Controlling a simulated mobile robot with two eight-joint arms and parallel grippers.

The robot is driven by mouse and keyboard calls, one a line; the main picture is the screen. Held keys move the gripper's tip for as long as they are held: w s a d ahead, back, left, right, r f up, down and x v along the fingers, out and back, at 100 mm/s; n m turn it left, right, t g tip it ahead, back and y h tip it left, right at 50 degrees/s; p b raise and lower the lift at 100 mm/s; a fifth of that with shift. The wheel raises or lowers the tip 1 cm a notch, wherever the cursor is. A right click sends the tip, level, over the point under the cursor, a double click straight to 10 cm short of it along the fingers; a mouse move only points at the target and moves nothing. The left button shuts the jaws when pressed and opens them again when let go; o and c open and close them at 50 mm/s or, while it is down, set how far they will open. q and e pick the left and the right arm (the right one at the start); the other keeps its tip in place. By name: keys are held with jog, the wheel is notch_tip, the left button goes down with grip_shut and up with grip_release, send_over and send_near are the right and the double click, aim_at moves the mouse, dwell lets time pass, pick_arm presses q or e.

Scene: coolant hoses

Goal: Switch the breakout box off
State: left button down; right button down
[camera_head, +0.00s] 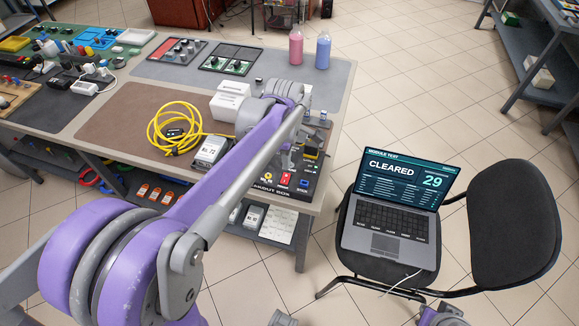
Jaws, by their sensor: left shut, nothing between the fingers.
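The breakout box (262,188) is a dark box with its name on the front, at the front right corner of the table. A red switch (287,179) shows on its face, between a yellow part on the left and a blue part on the right. I cannot tell the switch's position. My left arm reaches over the table from the lower left. My left gripper (286,160) is shut and empty, just above and behind the red switch; the arm partly hides it and the back of the box. I cannot tell if it touches the box.
A coiled yellow cable (175,128) and a grey meter (210,152) lie left of the box. A pink bottle (296,47) and a blue bottle (323,52) stand at the back. Right of the table, a laptop (398,207) reading "CLEARED 29" sits on a black chair (514,222).

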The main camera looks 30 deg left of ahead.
aim_at(286, 175)
pick_arm(q)
notch_tip(286, 175, up, 9)
jog(key=shift+w, duration=0.2)
jog(key=shift+s+a, duration=0.1)
jog(key=shift+a, duration=0.05)
jog(key=shift+s+r+t+b, duration=0.1)
jog(key=shift+s+t+b, duration=0.3)
jog(key=shift+s+b, duration=0.5)
jog(key=f, duration=0.4)
jog(key=w+f+b, duration=0.1)
jog(key=f, duration=0.9)
jog(key=shift+w+a, duration=0.1)
jog(key=shift+w, duration=0.25)
